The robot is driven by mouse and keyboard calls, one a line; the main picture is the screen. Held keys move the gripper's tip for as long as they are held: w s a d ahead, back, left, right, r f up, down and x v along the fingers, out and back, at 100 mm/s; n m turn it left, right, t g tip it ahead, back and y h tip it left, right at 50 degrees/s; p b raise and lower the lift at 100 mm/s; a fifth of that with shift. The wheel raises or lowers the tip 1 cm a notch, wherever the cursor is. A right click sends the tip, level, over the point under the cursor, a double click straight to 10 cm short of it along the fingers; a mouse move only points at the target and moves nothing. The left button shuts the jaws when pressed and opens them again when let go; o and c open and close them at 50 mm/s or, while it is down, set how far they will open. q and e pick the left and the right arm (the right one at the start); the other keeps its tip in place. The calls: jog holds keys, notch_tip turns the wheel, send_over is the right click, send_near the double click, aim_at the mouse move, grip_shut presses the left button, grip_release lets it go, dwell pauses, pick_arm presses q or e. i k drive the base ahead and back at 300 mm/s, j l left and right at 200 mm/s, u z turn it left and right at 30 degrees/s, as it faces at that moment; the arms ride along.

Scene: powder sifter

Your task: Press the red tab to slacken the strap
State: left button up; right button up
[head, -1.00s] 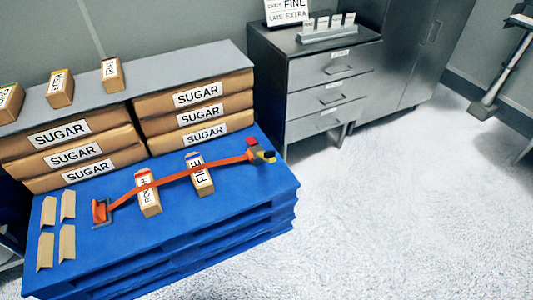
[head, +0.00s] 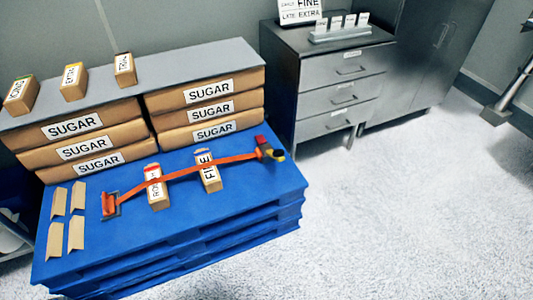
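The orange strap (head: 185,174) runs across two upright labelled boxes on the blue pallet. Its left end meets an orange anchor piece (head: 109,204). Its right end meets a dark and yellow buckle (head: 272,154), with a small red tab (head: 261,140) at its upper left. The strap crosses the front of the box with the red top (head: 157,193) and the box labelled FINE (head: 209,172). Neither of my grippers is in view.
The blue pallet stack (head: 200,227) carries several SUGAR sacks (head: 212,91) at the back and small tan corner pieces (head: 76,233) at left. A grey drawer cabinet (head: 335,94) stands right of it. The pale floor (head: 400,220) is clear.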

aim_at(261, 139)
jog(key=i+z, duration=0.15)
jog(key=i, duration=0.35)
jog(key=i+j+z, duration=0.1)
jog(key=i, duration=0.4)
jog(key=j, duration=0.1)
